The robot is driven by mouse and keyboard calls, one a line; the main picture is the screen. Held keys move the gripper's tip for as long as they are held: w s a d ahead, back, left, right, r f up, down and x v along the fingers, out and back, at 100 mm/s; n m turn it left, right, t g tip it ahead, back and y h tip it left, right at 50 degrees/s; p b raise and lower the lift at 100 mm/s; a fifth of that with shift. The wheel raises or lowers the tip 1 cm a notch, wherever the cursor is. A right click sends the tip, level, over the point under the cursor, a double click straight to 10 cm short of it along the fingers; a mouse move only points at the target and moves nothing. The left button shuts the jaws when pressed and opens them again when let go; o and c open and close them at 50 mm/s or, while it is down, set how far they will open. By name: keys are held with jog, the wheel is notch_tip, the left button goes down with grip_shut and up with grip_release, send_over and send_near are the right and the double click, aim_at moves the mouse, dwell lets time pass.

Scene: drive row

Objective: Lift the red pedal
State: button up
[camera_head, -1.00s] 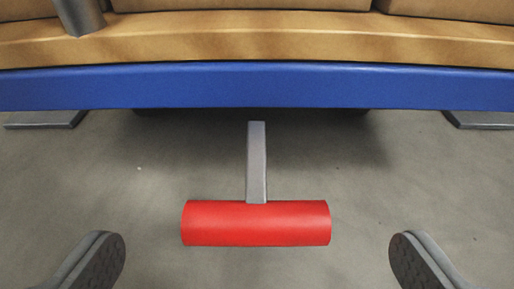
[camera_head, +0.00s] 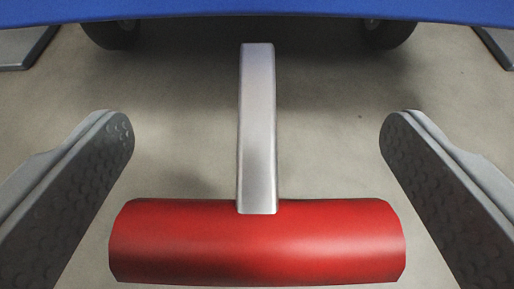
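The red pedal (camera_head: 257,245) is a wide red cylinder lying crosswise at the bottom middle of the head camera view. A grey metal bar (camera_head: 257,125) runs from its middle back towards the blue edge. My gripper (camera_head: 257,140) is open, with one dark studded finger on each side of the picture. The grey bar shows between the fingers, and the pedal's ends reach close to both fingers. I cannot tell whether the fingers touch the pedal. Nothing is held.
A blue beam (camera_head: 257,10) crosses the top of the view. Dark wheels (camera_head: 112,33) show under it on both sides. Grey flat feet (camera_head: 25,48) stand at the upper left and upper right. The grey floor (camera_head: 330,130) around the bar is bare.

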grip_shut()
dwell(0.9)
jog(key=o, duration=0.6)
grip_release()
jog(key=shift+o, duration=0.2)
jog(key=v, duration=1.7)
jog(key=shift+s+r, duration=0.15)
